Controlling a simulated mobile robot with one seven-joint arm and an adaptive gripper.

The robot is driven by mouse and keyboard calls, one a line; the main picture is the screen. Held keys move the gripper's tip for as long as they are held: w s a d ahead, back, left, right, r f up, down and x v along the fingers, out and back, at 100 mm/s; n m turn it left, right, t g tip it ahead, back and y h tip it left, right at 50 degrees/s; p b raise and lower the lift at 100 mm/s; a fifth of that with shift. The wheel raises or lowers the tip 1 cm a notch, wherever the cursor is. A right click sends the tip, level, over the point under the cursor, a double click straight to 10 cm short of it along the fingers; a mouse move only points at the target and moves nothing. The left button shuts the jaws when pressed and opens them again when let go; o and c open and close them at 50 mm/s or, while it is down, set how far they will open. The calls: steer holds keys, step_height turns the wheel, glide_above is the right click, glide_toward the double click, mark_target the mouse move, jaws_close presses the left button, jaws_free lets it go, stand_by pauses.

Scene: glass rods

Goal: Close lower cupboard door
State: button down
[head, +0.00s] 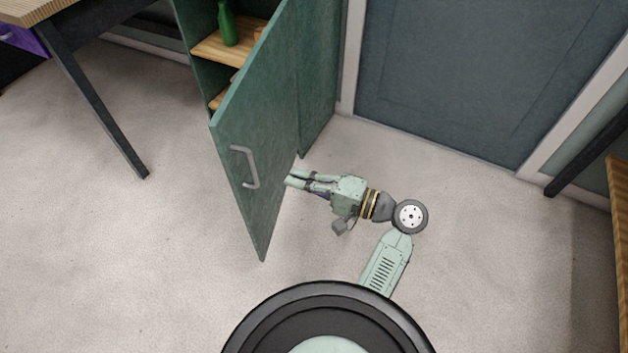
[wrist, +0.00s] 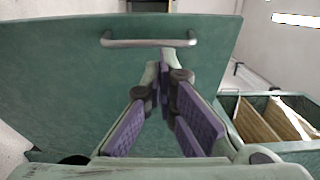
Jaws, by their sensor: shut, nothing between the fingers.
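The lower cupboard door (head: 255,130) is green and stands open, swung out from the cupboard (head: 318,90). Its outer face, with a grey bar handle (head: 245,167), faces my arm. My gripper (head: 289,178) is shut and empty at that outer face, to the right of the handle. I cannot tell whether the fingertips touch the door. In the wrist view the door (wrist: 70,85) fills much of the picture. The handle (wrist: 140,43) lies just beyond the fingertips (wrist: 165,68).
Wooden shelves (head: 212,52) and a green bottle (head: 228,24) show inside the cupboard. A table leg (head: 100,105) stands at the left. A dark grey door (head: 470,75) is at the back right. The floor (head: 120,260) left of the cupboard door is clear.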

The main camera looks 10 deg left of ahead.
mark_target(254, 166)
steer(key=p+x, duration=0.1)
steer(key=x, duration=0.6)
steer(key=shift+a, duration=0.4)
steer(key=shift+a, duration=0.1)
